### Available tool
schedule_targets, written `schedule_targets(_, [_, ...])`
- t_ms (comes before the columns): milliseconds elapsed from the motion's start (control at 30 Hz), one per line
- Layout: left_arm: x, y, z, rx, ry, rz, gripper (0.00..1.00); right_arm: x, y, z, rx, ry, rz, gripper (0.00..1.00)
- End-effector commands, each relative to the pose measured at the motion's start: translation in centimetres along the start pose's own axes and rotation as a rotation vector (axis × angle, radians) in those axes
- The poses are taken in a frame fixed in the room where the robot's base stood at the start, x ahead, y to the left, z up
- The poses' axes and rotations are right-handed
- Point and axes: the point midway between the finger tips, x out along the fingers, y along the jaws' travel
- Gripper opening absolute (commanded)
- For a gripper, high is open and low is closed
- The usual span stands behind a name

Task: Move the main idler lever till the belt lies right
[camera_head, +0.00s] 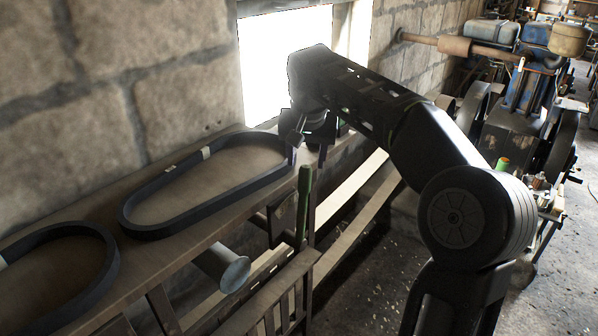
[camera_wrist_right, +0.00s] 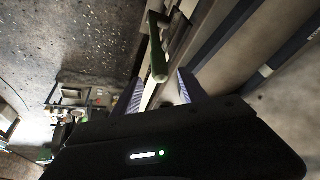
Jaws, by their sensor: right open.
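A green-handled lever (camera_head: 304,200) stands upright at the front edge of the wooden bench; I take it to be the idler lever. In the right wrist view the lever (camera_wrist_right: 157,50) points its rounded end toward the gap between my fingertips. My right gripper (camera_head: 309,156) is open just above the lever's top, fingers pointing down; it also shows in the right wrist view (camera_wrist_right: 160,82). Whether the fingers touch the lever, I cannot tell. A black belt (camera_head: 145,232) lies as a long loop on the bench. My left gripper is not in view.
Another black belt (camera_head: 97,285) lies at the lower left. A grey cylinder (camera_head: 232,272) juts out below the bench edge. A stone wall (camera_head: 110,90) and bright window close off the back. An engine (camera_head: 515,125) stands at the right, with open floor before it.

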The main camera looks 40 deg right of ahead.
Motion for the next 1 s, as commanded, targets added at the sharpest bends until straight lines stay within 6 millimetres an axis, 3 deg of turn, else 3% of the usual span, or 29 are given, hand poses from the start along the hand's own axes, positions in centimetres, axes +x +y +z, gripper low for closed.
schedule_targets(267, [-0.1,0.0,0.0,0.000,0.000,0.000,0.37,0.4,0.0,0.0,-0.001,-0.001,0.001,0.50])
schedule_targets(800, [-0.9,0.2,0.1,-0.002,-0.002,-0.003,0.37,7.3,0.0,0.0,-0.001,-0.002,-0.001,0.50])
schedule_targets(1000, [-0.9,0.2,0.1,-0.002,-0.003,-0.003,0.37,7.9,0.0,0.0,-0.001,0.000,0.000,0.50])
